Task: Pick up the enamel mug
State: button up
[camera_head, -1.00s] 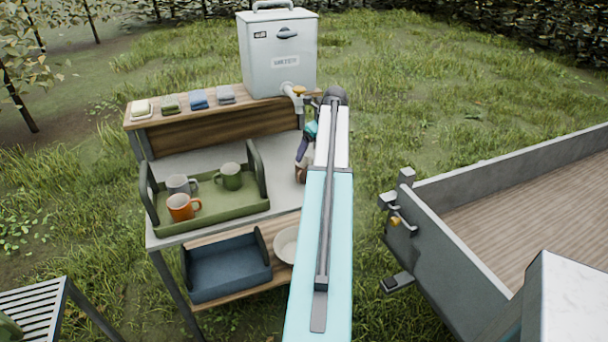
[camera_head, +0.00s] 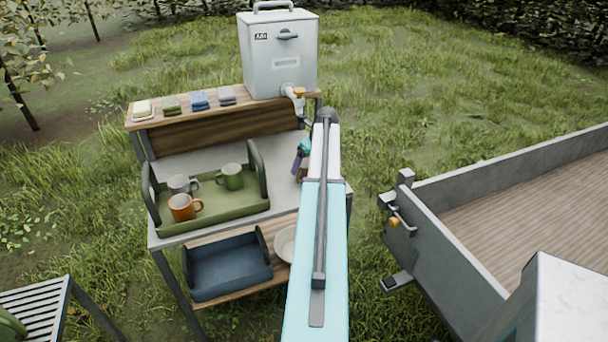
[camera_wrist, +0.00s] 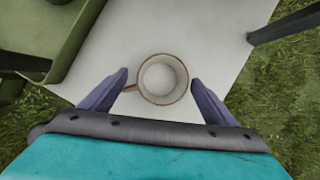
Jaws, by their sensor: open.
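A mug with a pale inside, a brown rim and a handle to the left (camera_wrist: 163,79) stands upright on the light worktop in the wrist view. My gripper (camera_wrist: 159,84) is open above it, with one purple finger on each side of the mug and visible gaps between. In the head view my arm hides most of this mug, and one finger of my gripper (camera_head: 297,162) shows beside the arm. A grey mug (camera_head: 181,184), a green mug (camera_head: 232,177) and an orange mug (camera_head: 183,208) stand in the green tray (camera_head: 212,222).
The worktop (camera_head: 200,158) carries the tray, left of my gripper. A water dispenser (camera_head: 278,62) and folded cloths (camera_head: 199,98) stand on the shelf behind. A blue bin (camera_head: 230,275) and a bowl (camera_head: 285,243) sit below. A trailer (camera_head: 450,260) stands at right.

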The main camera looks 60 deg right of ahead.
jog(key=shift+w+f, duration=0.1)
jog(key=shift+d+p+x, duration=0.15)
jog(key=shift+p+x, duration=0.4)
jog(key=shift+x, duration=0.3)
jog(key=shift+d+p+x, duration=0.1)
jog(key=shift+p+x, duration=0.4)
jog(key=shift+x, duration=0.4)
jog(key=shift+w+f, duration=0.35)
jog(key=shift+f, duration=0.25)
jog(key=c, duration=1.3)
jog(key=shift+d+r, duration=0.1)
jog(key=shift+r, duration=0.1)
jog(key=shift+c, duration=0.2)
jog(key=shift+r+b, duration=0.85)
jog(key=shift+r, duration=0.75)
jog(key=s+a+r+b, duration=0.1)
jog(key=s+a+b, duration=0.2)
jog(key=s+a, duration=0.8)
jog(key=shift+s+r+b, duration=0.25)
jog(key=shift+s+b, duration=0.1)
jog(key=shift+b, duration=0.05)
